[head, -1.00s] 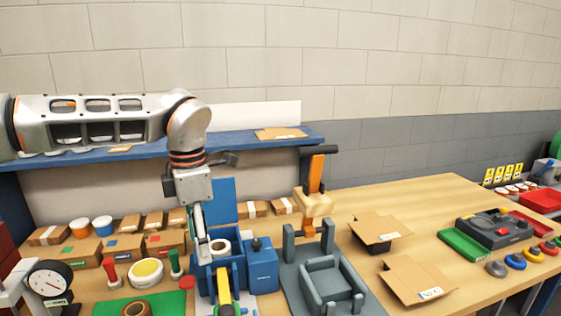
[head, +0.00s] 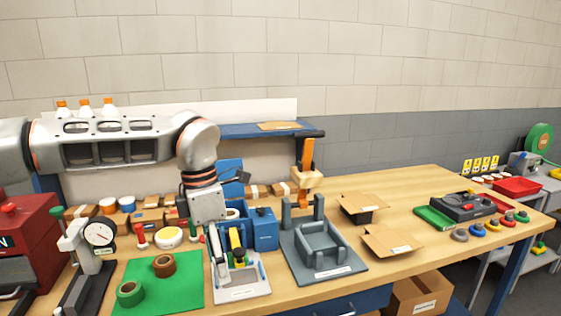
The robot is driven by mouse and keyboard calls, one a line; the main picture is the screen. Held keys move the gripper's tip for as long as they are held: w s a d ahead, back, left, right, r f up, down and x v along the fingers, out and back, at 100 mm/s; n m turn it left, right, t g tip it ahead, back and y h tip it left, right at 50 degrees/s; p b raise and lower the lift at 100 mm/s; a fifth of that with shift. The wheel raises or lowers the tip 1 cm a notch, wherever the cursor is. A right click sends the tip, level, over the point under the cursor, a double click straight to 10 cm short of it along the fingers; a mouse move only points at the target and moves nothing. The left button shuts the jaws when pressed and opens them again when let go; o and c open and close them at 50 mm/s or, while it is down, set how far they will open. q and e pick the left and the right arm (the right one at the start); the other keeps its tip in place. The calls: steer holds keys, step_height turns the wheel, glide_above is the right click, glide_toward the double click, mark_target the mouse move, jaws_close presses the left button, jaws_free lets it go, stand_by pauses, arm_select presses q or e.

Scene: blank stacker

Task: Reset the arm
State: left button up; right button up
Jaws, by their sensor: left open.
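My left gripper (head: 222,252) hangs fingers-down at the end of my left arm, which comes in from the left above the bench. It is open, and I see nothing held in it. It overlaps the white-grey fixture (head: 243,290) with a yellow-topped part (head: 236,240) in the picture; I cannot tell whether it touches them. The wrist hides part of the blue box (head: 264,230) group and the small boxes behind. My right gripper is not in view.
A grey fixture (head: 322,262) with an orange upright clamp (head: 306,155) stands to the right. A green mat (head: 190,290) with tape rolls and a dial gauge (head: 99,233) lie left. Open cartons (head: 392,241) are further right. A blue shelf (head: 240,130) runs behind the arm.

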arm_select(q)
steer(key=s+d+f+g+h, duration=0.35)
steer(key=s+d, duration=0.25)
steer(key=d, duration=0.4)
steer(key=s+d+f+g+h, duration=0.2)
steer(key=s+d+f+h, duration=0.3)
steer(key=d, duration=0.5)
steer(key=s+d+r+n+t+h, duration=0.1)
steer(key=s+d+r+n+h, duration=0.3)
steer(key=d+r+n+h, duration=0.5)
steer(key=w+a+f+n+t+h, duration=0.25)
steer(key=w+a+n+t, duration=0.45)
steer(key=n+t, duration=0.6)
steer(key=w+a+f+n+t+y, duration=0.2)
steer(key=a+f+n+t+y, duration=0.25)
steer(key=f+n, duration=0.25)
steer(key=w+a+f+n+t+y, duration=0.3)
steer(key=a+f+n+t+y, duration=0.15)
steer(key=a+f+n, duration=0.2)
steer(key=s+a+f+n+g+y, duration=0.3)
steer(key=s+a+f, duration=0.5)
steer(key=f, duration=0.4)
steer(key=s+a+f+n+g+y, duration=0.3)
steer(key=s+a+f+n+y, duration=0.3)
steer(key=f, duration=0.7)
steer(key=s+a, duration=0.2)
steer(key=a, duration=0.2)
steer(key=shift+a+f, duration=0.2)
steer(key=shift+f, duration=0.05)
